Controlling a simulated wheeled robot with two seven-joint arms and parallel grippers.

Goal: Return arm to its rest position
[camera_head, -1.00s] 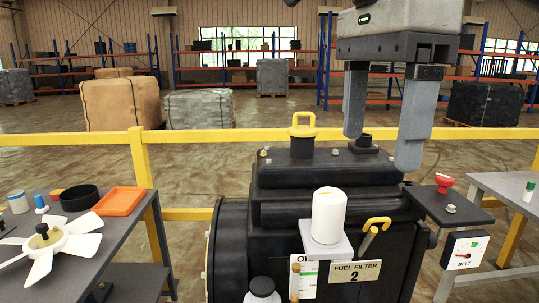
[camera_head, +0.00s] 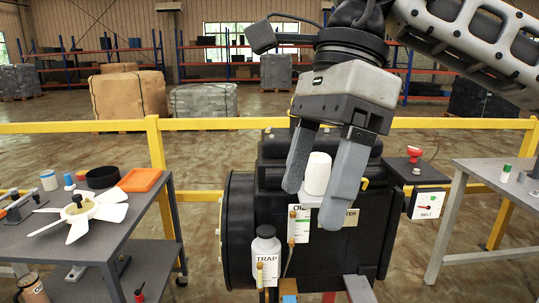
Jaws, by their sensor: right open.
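My right gripper (camera_head: 312,208) comes in from the upper right with its arm (camera_head: 470,45). Its two grey fingers point down and are apart, with nothing held between them. In the picture they overlap the front of the black machine (camera_head: 240,225) and stand on either side of the white fuel filter (camera_head: 317,174); I cannot tell how far in front of it they are. My left gripper is not in view.
A grey table (camera_head: 95,245) at left holds a white fan (camera_head: 82,215), an orange tray (camera_head: 139,180) and a black bowl (camera_head: 103,177). A white TRAP bottle (camera_head: 266,255) is at the machine's front. A second table (camera_head: 490,178) stands at right. A yellow rail (camera_head: 60,127) runs behind.

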